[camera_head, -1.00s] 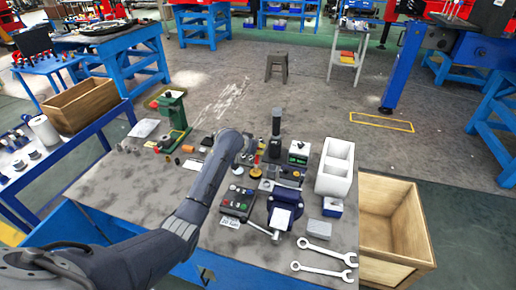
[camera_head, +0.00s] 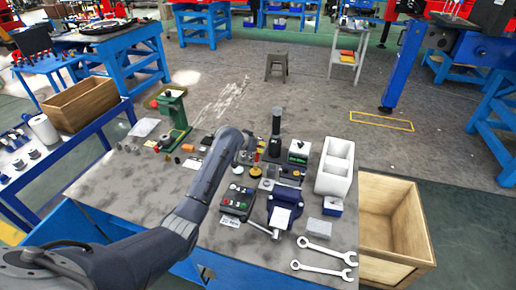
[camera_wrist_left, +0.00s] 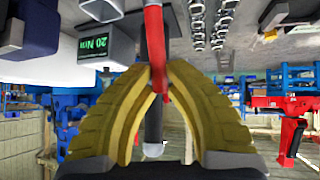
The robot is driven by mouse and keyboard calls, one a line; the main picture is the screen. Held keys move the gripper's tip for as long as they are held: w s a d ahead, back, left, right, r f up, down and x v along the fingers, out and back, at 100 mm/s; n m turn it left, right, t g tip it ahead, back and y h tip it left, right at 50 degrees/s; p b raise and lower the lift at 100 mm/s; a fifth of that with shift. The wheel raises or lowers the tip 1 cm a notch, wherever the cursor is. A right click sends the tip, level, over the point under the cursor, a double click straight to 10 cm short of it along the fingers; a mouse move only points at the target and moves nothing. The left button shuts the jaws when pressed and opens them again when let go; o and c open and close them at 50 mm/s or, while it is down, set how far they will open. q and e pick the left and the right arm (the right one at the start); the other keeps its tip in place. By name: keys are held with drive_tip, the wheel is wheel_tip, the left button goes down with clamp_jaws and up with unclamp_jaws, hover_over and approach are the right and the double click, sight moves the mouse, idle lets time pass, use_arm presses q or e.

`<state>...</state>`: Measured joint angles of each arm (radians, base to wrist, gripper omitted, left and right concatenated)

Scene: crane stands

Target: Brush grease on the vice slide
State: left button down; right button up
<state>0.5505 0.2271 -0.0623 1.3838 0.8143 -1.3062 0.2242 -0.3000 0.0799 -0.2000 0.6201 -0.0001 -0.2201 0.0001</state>
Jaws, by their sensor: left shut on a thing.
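My left gripper (camera_head: 252,157) reaches over the back middle of the bench in the head view. In the left wrist view its yellow-padded fingers (camera_wrist_left: 163,85) are shut on a slim red handle (camera_wrist_left: 155,45), probably the brush. Its bristles cannot be made out. In the head view a small yellow item (camera_head: 255,171) sits just below the gripper; I cannot tell if it is a grease pot or touches the brush. The blue vice (camera_head: 285,211) stands nearer the front, right of my forearm, with a light plate on it. My right gripper is not in view.
A dark upright post (camera_head: 276,125) and a box with a green display (camera_head: 298,152) stand just right of the gripper. A white bin (camera_head: 335,160), a grey block (camera_head: 323,230) and two wrenches (camera_head: 325,252) lie on the right.

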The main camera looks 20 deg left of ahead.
use_arm(q)
drive_tip(key=shift+r, duration=3)
drive_tip(key=shift+s+a+f+n+y, duration=0.1)
drive_tip(key=shift+s+f+n+y, duration=0.1)
drive_tip(key=shift+s+n, duration=0.15)
drive_tip(key=shift+s+a+f+n+y, duration=0.1)
drive_tip(key=shift+s+n+y, duration=0.1)
drive_tip(key=shift+s+n, duration=0.15)
drive_tip(key=s+d+r, duration=0.3)
drive_tip(key=s, duration=0.4)
drive_tip(key=s+d+r+n+y, duration=0.1)
drive_tip(key=s+d+r, duration=0.2)
drive_tip(key=s, duration=0.5)
drive_tip(key=s+d+r, duration=0.3)
drive_tip(key=s+r, duration=0.1)
drive_tip(key=s, duration=0.3)
drive_tip(key=shift+s+d+r+n+t+y, duration=0.2)
drive_tip(key=shift+s+r+n+t+y, duration=0.2)
